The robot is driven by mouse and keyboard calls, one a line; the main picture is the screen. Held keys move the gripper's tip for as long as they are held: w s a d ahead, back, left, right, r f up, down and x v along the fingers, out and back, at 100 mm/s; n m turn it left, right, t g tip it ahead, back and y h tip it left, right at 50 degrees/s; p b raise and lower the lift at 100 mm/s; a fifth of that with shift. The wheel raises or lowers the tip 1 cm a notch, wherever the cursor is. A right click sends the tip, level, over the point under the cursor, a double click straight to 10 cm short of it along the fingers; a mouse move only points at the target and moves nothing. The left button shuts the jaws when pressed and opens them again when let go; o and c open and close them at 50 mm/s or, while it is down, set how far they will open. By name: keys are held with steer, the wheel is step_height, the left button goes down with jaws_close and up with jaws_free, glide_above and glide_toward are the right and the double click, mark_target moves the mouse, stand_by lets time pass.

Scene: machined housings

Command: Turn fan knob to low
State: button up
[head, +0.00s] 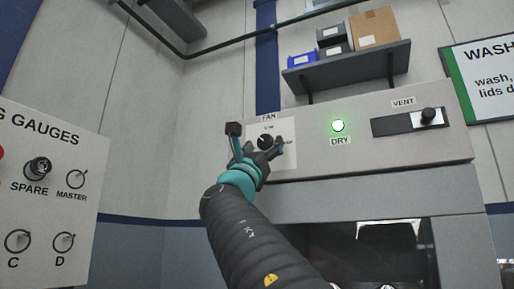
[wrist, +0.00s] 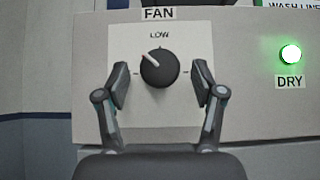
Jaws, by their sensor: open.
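The fan knob (wrist: 159,68) is a round black dial with a white pointer line on a pale plate (wrist: 190,115) under the FAN label. In the wrist view its pointer is aimed up and to the left, to the left of the LOW mark at the top. My gripper (wrist: 160,82) is open, with one finger on each side of the knob and a gap between each finger and the knob. In the head view my gripper (head: 258,138) is in front of the plate and partly covers the knob (head: 266,142).
A lit green DRY lamp (head: 337,126) and a black VENT slider (head: 428,116) are to the right on the same panel. A shelf with boxes (head: 345,66) hangs above. A gauge board (head: 50,190) is at the left.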

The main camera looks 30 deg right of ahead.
steer(key=c, duration=1.1)
steer(key=shift+c, duration=0.2)
steer(key=shift+w+a+m+g+h, duration=0.1)
steer(key=shift+m+g+h, duration=0.25)
steer(key=shift+m, duration=0.25)
steer(key=m+g+h, duration=0.1)
steer(key=m+g, duration=0.1)
steer(key=m+g+h+p, duration=0.1)
steer(key=m+g, duration=0.1)
steer(key=m, duration=0.1)
steer(key=m+g+h, duration=0.1)
steer(key=m+g, duration=0.1)
steer(key=g, duration=0.1)
steer(key=shift+w+a+r+p, duration=0.15)
steer(key=shift+w+p, duration=0.1)
steer(key=shift+p, duration=0.15)
steer(key=m+g+p, duration=0.1)
steer(key=m+g, duration=0.1)
steer(key=m, duration=0.1)
steer(key=m+g+p, duration=0.2)
steer(key=m+g, duration=0.1)
steer(key=shift+w+a+r, duration=0.1)
steer(key=shift+r, duration=0.1)
steer(key=shift+f+m+g+y+p, duration=0.1)
steer(key=shift+m+g+y+p, duration=0.25)
steer(key=shift+m+g+p, duration=0.95)
steer(key=shift+m, duration=0.6)
